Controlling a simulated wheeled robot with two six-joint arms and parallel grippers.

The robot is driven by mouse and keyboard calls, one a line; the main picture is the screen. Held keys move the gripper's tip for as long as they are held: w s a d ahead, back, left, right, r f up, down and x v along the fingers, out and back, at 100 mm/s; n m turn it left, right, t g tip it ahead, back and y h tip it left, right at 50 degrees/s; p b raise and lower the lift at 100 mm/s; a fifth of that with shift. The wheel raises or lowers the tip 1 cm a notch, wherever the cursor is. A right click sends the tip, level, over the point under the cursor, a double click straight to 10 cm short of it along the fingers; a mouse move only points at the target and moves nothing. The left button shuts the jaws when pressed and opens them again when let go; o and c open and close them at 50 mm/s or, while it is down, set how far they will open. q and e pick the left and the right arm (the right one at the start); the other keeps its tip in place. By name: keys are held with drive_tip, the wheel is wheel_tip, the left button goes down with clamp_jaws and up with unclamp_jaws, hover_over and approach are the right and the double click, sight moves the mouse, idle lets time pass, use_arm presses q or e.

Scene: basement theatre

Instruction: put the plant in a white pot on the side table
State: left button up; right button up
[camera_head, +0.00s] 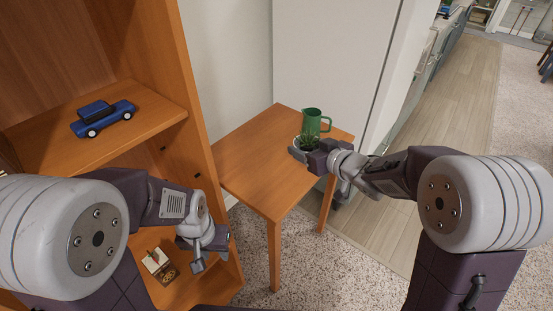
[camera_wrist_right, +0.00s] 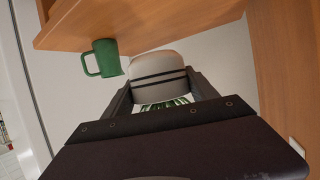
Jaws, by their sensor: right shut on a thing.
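The plant in a white pot (camera_wrist_right: 158,61) is between the two fingers of my right gripper (camera_wrist_right: 160,85), which is shut on the pot. The wrist picture is upside down, with the green leaves (camera_wrist_right: 165,104) below the pot. In the head view, the leaves (camera_head: 307,141) show just behind my right gripper (camera_head: 305,150), over the far right part of the wooden side table (camera_head: 258,160). The pot's base is close to the table top; I cannot tell whether they touch. My left gripper (camera_head: 199,260) hangs by the lower shelf; its finger gap is unclear.
A green mug (camera_head: 312,121) stands on the table just behind the plant. A wooden shelf unit (camera_head: 190,95) at left holds a blue toy car (camera_head: 103,117) and small items (camera_head: 157,262) low down. The table's left and front parts are clear.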

drive_tip(key=b+x, duration=0.1)
drive_tip(key=x, duration=0.3)
drive_tip(key=f+b+x, duration=0.1)
drive_tip(key=x, duration=0.4)
drive_tip(key=d+f+b+x, duration=0.1)
drive_tip(key=x, duration=0.3)
drive_tip(key=shift+a+f+b, duration=0.1)
drive_tip(key=shift+a+b, duration=0.05)
drive_tip(key=shift+b, duration=0.15)
wheel_tip(320, 180, down, 4)
drive_tip(key=b, duration=0.3)
drive_tip(key=shift+f, duration=0.15)
drive_tip(key=shift+r, duration=0.2)
drive_tip(key=shift+f, duration=0.2)
drive_tip(key=o, duration=1.6)
drive_tip(key=shift+r, duration=0.15)
